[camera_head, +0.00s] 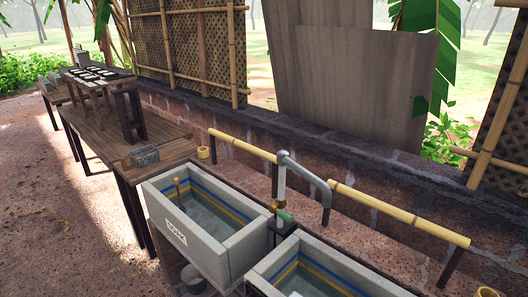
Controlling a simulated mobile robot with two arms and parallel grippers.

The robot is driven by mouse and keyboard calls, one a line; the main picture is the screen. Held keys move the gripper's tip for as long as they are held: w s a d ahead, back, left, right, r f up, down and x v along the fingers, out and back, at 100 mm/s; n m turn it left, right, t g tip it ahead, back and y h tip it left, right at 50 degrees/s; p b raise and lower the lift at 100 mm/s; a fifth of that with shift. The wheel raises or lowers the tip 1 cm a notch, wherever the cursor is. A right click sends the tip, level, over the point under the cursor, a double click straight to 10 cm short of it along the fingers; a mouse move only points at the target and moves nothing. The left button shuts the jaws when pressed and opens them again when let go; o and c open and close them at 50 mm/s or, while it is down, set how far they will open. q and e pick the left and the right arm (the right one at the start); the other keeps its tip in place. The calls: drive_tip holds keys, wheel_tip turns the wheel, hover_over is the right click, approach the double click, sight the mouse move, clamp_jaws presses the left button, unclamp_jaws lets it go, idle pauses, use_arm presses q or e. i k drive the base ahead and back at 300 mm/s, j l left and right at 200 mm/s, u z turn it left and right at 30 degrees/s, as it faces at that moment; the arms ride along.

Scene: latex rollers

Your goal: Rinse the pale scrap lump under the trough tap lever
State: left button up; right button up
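A grey tap pipe (305,172) rises between two concrete troughs and bends over to the right. A small green part (285,216), which may be the lever, sits low beside the pipe. The left trough (181,238) holds water and has a label on its front. The right trough (262,283) is cut off by the bottom edge. A small pale patch (295,294) shows inside it at the frame's edge; I cannot tell whether it is the scrap lump. Neither of my grippers is in view.
A wooden table (105,140) stands left of the troughs with a dark grey block (143,156) on it. A bamboo rail (400,215) runs behind the tap along a low brick wall (350,160). The dirt floor (60,230) at left is clear.

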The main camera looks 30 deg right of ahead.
sight(272, 209)
drive_tip(key=z, duration=1.25)
